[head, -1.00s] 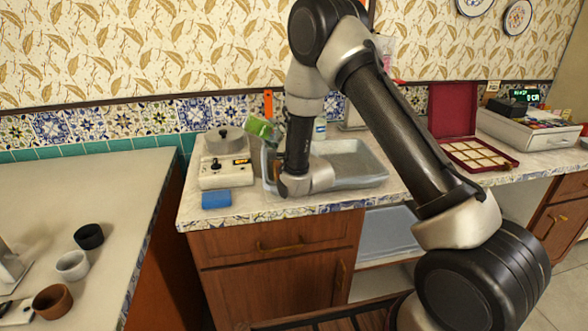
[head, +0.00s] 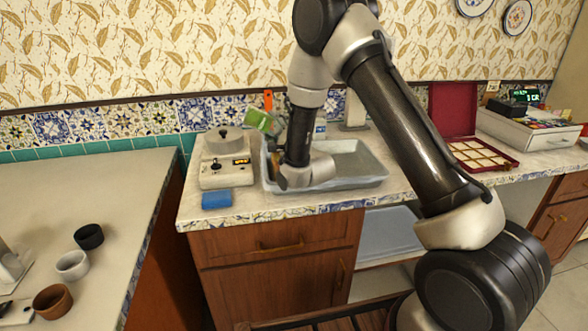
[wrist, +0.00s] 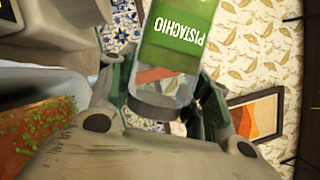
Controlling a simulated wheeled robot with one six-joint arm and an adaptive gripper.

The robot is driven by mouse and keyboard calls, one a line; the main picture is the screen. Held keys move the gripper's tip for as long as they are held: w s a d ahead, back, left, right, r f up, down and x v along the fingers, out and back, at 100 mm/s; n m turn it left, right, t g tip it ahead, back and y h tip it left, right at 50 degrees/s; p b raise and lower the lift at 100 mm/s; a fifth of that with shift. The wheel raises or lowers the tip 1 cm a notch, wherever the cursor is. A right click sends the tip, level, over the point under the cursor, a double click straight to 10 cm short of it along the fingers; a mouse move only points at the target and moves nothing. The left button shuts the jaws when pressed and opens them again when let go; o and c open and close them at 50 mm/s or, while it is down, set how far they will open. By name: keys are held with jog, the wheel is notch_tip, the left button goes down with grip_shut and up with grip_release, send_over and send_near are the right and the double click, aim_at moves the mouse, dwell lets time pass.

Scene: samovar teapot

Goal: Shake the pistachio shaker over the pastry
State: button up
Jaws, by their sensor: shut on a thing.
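The pistachio shaker (wrist: 180,40) has a green label reading PISTACHIO and a clear end in the wrist view. My gripper (wrist: 165,98) is shut on it, one finger on each side. In the head view the green shaker (head: 259,120) is tilted above the back left of the tray, partly hidden by my gripper (head: 277,130). The pastry (wrist: 35,125) is an orange-brown slab with green bits on top, at the lower left of the wrist view. It sits by the pale wall of a tray (head: 350,182); my arm hides much of that tray's left part in the head view.
A white scale-like device (head: 225,168) and a blue block (head: 216,198) stand left of the tray. An open red box (head: 453,112) with pale squares stands to the right. Several small cups, one of them brown (head: 53,302), stand on the left counter.

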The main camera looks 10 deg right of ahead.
notch_tip(320, 180, down, 2)
jog(key=shift+f, duration=0.25)
jog(key=shift+w+d+r+v, duration=0.1)
jog(key=shift+d+r+v, duration=0.25)
jog(key=shift+v, duration=1.6)
jog(key=shift+w+d+r+v, duration=0.1)
jog(key=shift+d+r+v, duration=0.25)
jog(key=shift+v, duration=1.55)
jog(key=shift+d+r+v, duration=0.3)
jog(key=shift+d+v, duration=0.05)
jog(key=shift+v, duration=1.6)
jog(key=shift+r, duration=0.1)
